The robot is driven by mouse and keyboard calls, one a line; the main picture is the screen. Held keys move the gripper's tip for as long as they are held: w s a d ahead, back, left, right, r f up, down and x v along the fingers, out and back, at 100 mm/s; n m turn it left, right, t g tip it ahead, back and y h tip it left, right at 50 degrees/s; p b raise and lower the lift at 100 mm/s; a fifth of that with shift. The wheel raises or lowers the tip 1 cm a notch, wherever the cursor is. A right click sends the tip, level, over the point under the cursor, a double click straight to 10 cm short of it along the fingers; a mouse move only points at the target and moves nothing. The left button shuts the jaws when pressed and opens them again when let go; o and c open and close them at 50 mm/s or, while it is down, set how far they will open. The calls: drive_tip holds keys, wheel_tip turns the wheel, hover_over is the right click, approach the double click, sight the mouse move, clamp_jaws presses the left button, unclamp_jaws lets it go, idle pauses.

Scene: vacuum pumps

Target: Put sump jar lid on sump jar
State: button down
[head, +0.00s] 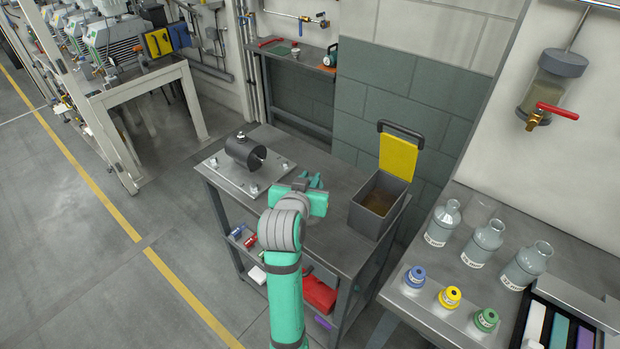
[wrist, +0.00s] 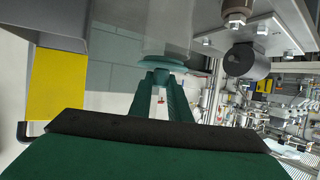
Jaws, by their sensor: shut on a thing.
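My gripper (wrist: 165,92) has its two teal fingers close together, shut on a small part of a round teal piece (wrist: 165,61). That piece looks like the lid, but its shape is partly hidden. In the head view my gripper (head: 311,182) is low over the cart top, between the black cylinder and the open grey bin, and my wrist hides most of what it holds. I cannot tell for certain which thing is the sump jar; a clear jar (head: 545,90) with a grey top and red-handled valve is on the right wall.
A black open-ended cylinder (head: 245,152) lies on a bolted plate (head: 225,178) on the cart (head: 345,210). The grey bin (head: 377,207) has a raised yellow lid (head: 400,155). Glass bottles (head: 483,243) and coloured-capped containers (head: 449,298) stand on the right bench (head: 405,292).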

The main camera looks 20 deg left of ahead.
drive_tip(key=shift+f, duration=0.7)
idle(0.6)
drive_tip(key=c, duration=1.6)
unclamp_jaws()
drive_tip(key=v, duration=1.1)
drive_tip(key=shift+f, duration=0.1)
drive_tip(key=shift+w, duration=0.1)
